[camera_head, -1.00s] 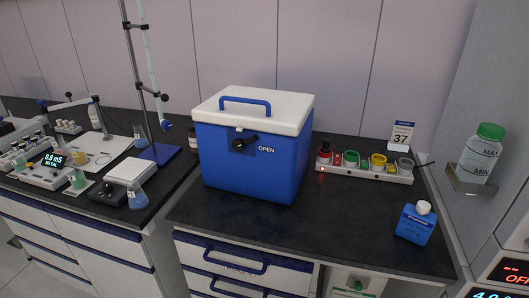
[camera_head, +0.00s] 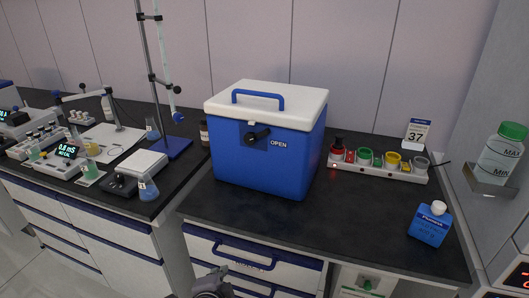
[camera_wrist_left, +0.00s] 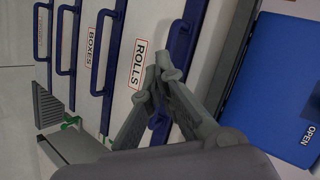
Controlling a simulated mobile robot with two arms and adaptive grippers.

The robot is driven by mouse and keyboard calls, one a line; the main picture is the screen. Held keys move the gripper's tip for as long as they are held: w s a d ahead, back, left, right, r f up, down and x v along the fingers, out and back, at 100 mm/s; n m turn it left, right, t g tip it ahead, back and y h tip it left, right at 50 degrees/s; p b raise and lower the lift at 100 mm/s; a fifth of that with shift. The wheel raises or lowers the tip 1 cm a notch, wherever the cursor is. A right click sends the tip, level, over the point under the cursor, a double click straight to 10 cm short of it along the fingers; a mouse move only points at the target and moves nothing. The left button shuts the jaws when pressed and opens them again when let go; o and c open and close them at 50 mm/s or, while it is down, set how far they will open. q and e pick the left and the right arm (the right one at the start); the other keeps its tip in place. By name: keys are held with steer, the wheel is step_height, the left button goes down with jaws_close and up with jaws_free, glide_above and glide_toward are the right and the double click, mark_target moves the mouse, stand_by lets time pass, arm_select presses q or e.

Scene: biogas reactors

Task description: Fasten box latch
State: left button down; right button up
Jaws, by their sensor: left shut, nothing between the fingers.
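The blue box (camera_head: 262,160) with a white lid (camera_head: 270,100) stands upright on the dark counter. The lid lies down on the box, with a blue handle on top. A black latch (camera_head: 257,137) sits on its front face, with the word OPEN to its right. My left gripper (camera_head: 212,277) is low in front of the drawers, below the counter edge and apart from the box. In the left wrist view its fingers (camera_wrist_left: 160,68) are shut and empty. My right gripper is not seen.
A rack with coloured caps (camera_head: 380,163) stands right of the box. A blue bottle (camera_head: 430,225) is near the right front. Drawers with blue handles (camera_head: 250,262) lie below. A stand (camera_head: 165,140) and glassware are left. The counter before the box is clear.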

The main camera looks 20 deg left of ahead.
arm_select(q)
steer(key=w+d+r+m+t+h, duration=0.1)
steer(key=w+d+r+m+t, duration=0.2)
steer(key=w+r+m, duration=0.3)
steer(key=w+d+r+m+t+h, duration=0.2)
steer(key=w+d+r+m+t, duration=0.2)
steer(key=r+m, duration=0.8)
steer(key=w+t, duration=0.2)
steer(key=w, duration=0.1)
steer(key=shift+d+r, duration=0.15)
steer(key=shift+d, duration=0.05)
steer(key=shift+w, duration=0.1)
steer(key=p, duration=0.1)
glide_toward(268, 141)
steer(key=w, duration=0.2)
steer(key=w+d+f, duration=0.2)
steer(key=w, duration=0.1)
steer(key=shift+w+f, duration=0.25)
steer(key=shift+w, duration=0.05)
steer(key=r, duration=0.1)
steer(key=a+r+p, duration=0.1)
steer(key=r+p, duration=0.1)
steer(key=shift+w+a, duration=0.15)
steer(key=shift+a, duration=0.15)
steer(key=shift+a+r+p, duration=0.2)
steer(key=shift+a+p, duration=0.05)
steer(key=shift+p, duration=0.1)
